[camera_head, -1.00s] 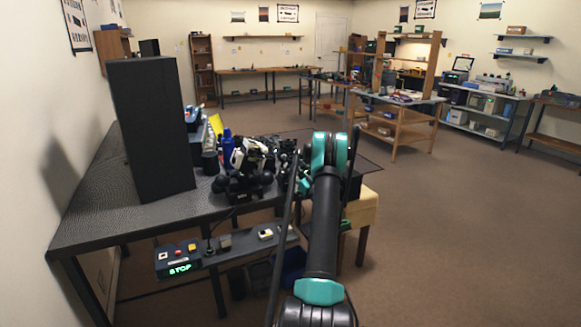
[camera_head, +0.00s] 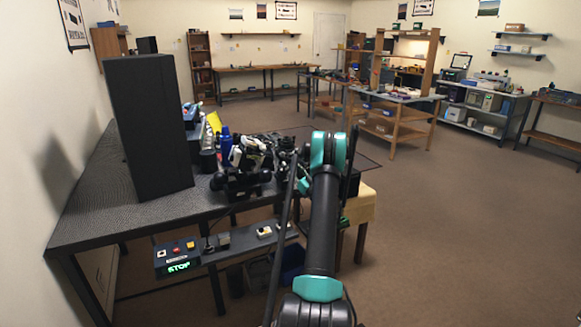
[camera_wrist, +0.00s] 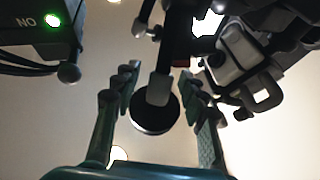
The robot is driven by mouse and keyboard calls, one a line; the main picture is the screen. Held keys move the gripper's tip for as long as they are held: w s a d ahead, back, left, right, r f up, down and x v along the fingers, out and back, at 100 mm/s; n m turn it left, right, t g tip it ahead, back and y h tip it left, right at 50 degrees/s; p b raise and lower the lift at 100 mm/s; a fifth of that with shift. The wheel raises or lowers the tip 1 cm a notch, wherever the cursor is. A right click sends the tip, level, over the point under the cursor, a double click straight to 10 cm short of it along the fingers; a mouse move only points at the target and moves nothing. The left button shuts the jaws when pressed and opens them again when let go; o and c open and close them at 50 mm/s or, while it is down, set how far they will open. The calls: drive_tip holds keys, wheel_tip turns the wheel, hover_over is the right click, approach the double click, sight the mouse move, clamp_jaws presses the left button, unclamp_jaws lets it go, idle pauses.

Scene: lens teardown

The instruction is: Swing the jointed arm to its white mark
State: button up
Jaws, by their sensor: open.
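My gripper (camera_wrist: 160,88) is open in the wrist view, with one finger on each side of the picture. A dark rod with a pale grey section (camera_wrist: 159,88) and a round black disc (camera_wrist: 156,113) at its end shows in the gap between the fingers. It may be part of the jointed arm, but I cannot tell for sure. I cannot tell whether the fingers touch it. I cannot make out the white mark in either view. In the head view my own arm hides the gripper and part of the dark equipment (camera_head: 245,165) on the bench.
In the wrist view, a dark box with a green light (camera_wrist: 53,21) is at upper left, and a grey bracket (camera_wrist: 240,65) is at right. In the head view, a tall black panel (camera_head: 150,125) stands on the bench (camera_head: 110,205). A STOP control box (camera_head: 177,257) is in front. Floor at right is clear.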

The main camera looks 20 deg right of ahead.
drive_tip(key=v, duration=1.1)
drive_tip(key=shift+s, duration=0.25)
drive_tip(key=w+a+r+n+g+y, duration=0.1)
drive_tip(key=a+r+g, duration=0.2)
drive_tip(key=a, duration=0.5)
drive_tip(key=a+r+g+y, duration=0.2)
drive_tip(key=a+g, duration=0.1)
drive_tip(key=a, duration=0.6)
drive_tip(key=s+a+r+g+h, duration=0.1)
drive_tip(key=s+a+g, duration=0.25)
drive_tip(key=a, duration=0.25)
drive_tip(key=s+a+r+g, duration=0.1)
drive_tip(key=s+a+g, duration=0.1)
drive_tip(key=s+a, duration=0.35)
drive_tip(key=s+a+f+m+g+h, duration=0.15)
drive_tip(key=s+a, duration=0.25)
drive_tip(key=s, duration=0.4)
drive_tip(key=s+a+f+g+h, duration=0.1)
drive_tip(key=s+a+g+h, duration=0.2)
drive_tip(key=s, duration=0.5)
drive_tip(key=s+d+f+m+h, duration=0.1)
drive_tip(key=s+f+h, duration=0.1)
drive_tip(key=s, duration=0.6)
drive_tip(key=s+d+f+m+g+h, duration=0.1)
drive_tip(key=s+d+f+h, duration=0.1)
drive_tip(key=s, duration=0.5)
drive_tip(key=shift+s+f+g, duration=0.2)
drive_tip(key=shift+s+g, duration=0.1)
drive_tip(key=shift+s, duration=0.1)
